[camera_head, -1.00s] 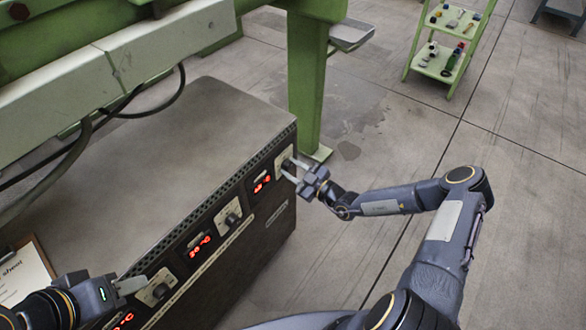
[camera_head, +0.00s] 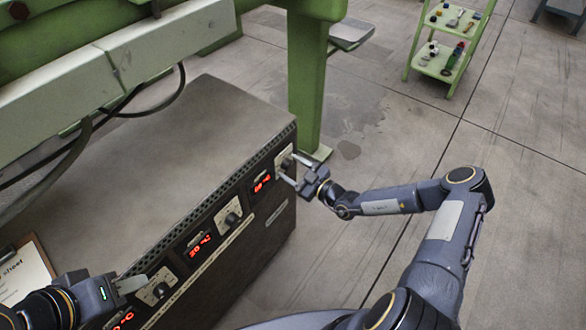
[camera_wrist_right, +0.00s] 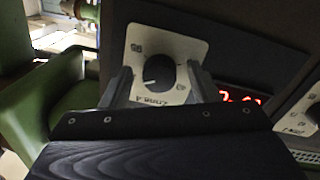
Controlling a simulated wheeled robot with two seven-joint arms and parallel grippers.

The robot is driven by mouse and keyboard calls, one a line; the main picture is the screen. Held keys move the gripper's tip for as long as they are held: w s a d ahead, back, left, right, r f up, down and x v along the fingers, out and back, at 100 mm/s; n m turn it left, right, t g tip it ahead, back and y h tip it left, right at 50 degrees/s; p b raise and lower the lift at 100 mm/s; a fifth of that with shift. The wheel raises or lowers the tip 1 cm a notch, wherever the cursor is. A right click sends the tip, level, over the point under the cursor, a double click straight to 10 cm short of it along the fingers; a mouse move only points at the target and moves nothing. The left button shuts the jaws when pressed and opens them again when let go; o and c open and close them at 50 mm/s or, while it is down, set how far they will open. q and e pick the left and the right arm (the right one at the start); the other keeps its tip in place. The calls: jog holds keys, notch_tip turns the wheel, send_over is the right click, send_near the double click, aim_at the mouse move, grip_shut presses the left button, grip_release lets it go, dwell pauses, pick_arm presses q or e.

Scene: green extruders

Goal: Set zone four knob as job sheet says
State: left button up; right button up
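The zone 4 knob (camera_wrist_right: 160,71) is black and round on a white dial plate labelled Zone 4 (camera_wrist_right: 187,50). The knob (camera_head: 286,162) is at the far end of the dark control box in the head view. My right gripper (camera_head: 295,171) is open in front of it. In the right wrist view its fingers (camera_wrist_right: 160,88) stand either side of the knob, with gaps showing. The job sheet (camera_head: 22,278) lies on a clipboard at left; only part of a heading shows. My left gripper (camera_head: 128,285) is by a nearer knob; its finger gap is unclear.
A green machine leg (camera_head: 307,80) stands just behind the box's far end. A green shelf cart (camera_head: 445,50) stands further back. The floor at right is clear.

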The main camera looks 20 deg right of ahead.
jog(key=v, duration=0.7)
jog(key=shift+s+d, duration=0.2)
jog(key=shift+s, duration=0.2)
jog(key=shift+r, duration=0.1)
jog(key=s+a+r+n+g+p, duration=0.2)
jog(key=s+r+n+g, duration=0.2)
jog(key=r+n, duration=0.55)
jog(key=s+a+r+n+g+y+p, duration=0.15)
jog(key=s+a+r+n+g, duration=0.3)
jog(key=n, duration=0.85)
jog(key=s+a+r+n+g+p, duration=0.1)
jog(key=s+r+n+g+p, duration=0.3)
jog(key=r+n, duration=0.7)
jog(key=s+d+r+n+t+h+p, duration=0.1)
jog(key=s+d+r+n+h, duration=0.2)
jog(key=s+n, duration=0.5)
jog(key=s+d+r+n+t+h+p, duration=0.2)
jog(key=s+r+n+h, duration=0.3)
jog(key=n, duration=1.3)
jog(key=s+d+r, duration=0.1)
jog(key=s+r, duration=0.1)
jog(key=s, duration=0.1)
jog(key=shift+s+d+p, duration=0.3)
jog(key=shift+s, duration=0.05)
